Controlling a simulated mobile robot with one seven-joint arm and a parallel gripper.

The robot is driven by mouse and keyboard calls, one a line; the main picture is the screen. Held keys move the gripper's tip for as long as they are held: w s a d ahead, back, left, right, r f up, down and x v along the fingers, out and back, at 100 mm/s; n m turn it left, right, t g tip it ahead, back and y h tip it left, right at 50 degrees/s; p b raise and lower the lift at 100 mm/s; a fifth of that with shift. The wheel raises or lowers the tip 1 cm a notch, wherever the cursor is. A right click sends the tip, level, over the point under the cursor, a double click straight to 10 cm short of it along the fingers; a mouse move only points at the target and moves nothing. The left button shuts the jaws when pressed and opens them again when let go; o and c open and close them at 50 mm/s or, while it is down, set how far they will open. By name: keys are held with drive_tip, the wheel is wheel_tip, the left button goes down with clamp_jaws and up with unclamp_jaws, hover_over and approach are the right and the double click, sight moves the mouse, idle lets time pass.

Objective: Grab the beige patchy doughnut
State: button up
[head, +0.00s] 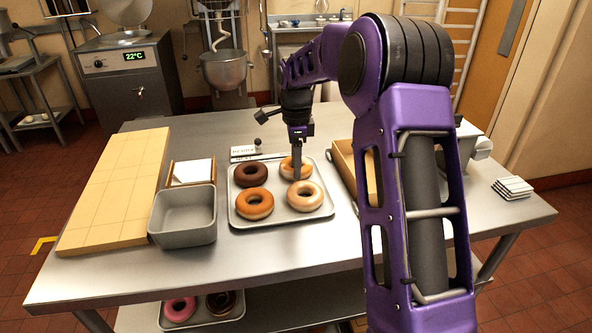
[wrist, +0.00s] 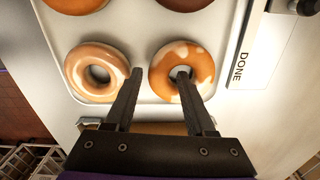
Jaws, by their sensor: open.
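A tan-orange doughnut with whitish patches (wrist: 204,66) lies at the tray's back right; in the head view (head: 287,163) my gripper partly hides it. A paler beige, streaky glazed doughnut (head: 305,187) lies in front of it, at left in the wrist view (wrist: 75,70). Which of these the task means is not certain. My gripper (wrist: 159,73) is open and points down over the patchy doughnut. One fingertip (head: 297,176) appears at its hole, the other in the gap beside the beige one. Whether the fingers touch either doughnut cannot be told.
The grey tray (head: 240,221) also holds a dark brown doughnut (head: 250,167) and a caramel one (head: 254,212). A grey bin (head: 182,231) stands left of it, a cardboard box (head: 344,168) right. A DONE sign (wrist: 241,65) stands behind the tray. The table's front is clear.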

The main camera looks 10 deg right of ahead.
drive_tip(key=shift+f, duration=0.85)
drive_tip(key=shift+c, duration=0.3)
clamp_jaws()
